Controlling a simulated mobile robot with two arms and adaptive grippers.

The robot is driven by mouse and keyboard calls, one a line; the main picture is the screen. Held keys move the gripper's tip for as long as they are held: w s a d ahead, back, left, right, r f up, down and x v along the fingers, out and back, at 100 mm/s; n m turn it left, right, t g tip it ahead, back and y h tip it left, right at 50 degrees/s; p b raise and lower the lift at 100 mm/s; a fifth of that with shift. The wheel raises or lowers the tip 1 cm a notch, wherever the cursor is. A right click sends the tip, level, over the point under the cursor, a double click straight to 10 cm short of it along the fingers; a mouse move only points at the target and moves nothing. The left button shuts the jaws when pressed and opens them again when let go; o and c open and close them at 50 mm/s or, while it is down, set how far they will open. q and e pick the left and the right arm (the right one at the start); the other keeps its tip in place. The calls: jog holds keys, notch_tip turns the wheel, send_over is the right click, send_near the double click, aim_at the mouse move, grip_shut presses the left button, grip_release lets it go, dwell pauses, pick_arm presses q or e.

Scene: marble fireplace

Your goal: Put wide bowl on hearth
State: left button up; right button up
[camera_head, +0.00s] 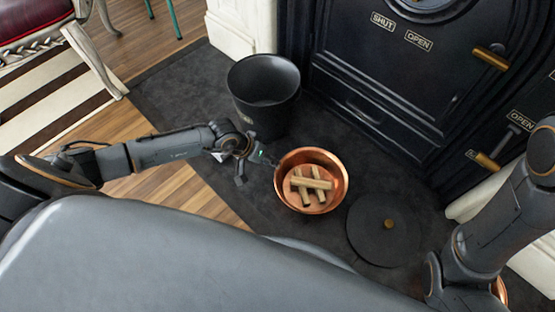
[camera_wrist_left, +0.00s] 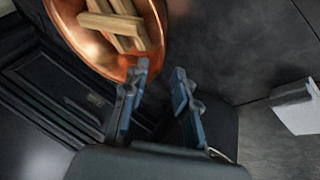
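A wide copper bowl (camera_head: 341,178) with several short wooden sticks (camera_head: 310,183) in it stands at or just above the dark hearth slab (camera_head: 180,88); I cannot tell if it touches. My left gripper (camera_head: 254,168) is at the bowl's left rim. In the left wrist view the left gripper (camera_wrist_left: 160,74) has its two fingers apart with nothing visible between them. The copper bowl (camera_wrist_left: 90,45) lies just beyond one finger there, its rim close to the fingertip. My right arm shows at the right edge of the head view, but its gripper is hidden.
A black bucket (camera_head: 262,95) stands behind the left gripper. A round dark lid (camera_head: 384,232) with a brass knob lies right of the bowl. The black stove front (camera_head: 390,85) rises behind. A chair (camera_head: 40,25) is at upper left. The hearth's left part is clear.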

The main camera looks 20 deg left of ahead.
pick_arm(q)
jog(key=p+v, duration=0.1)
jog(key=v, duration=0.2)
jog(key=shift+d, duration=0.1)
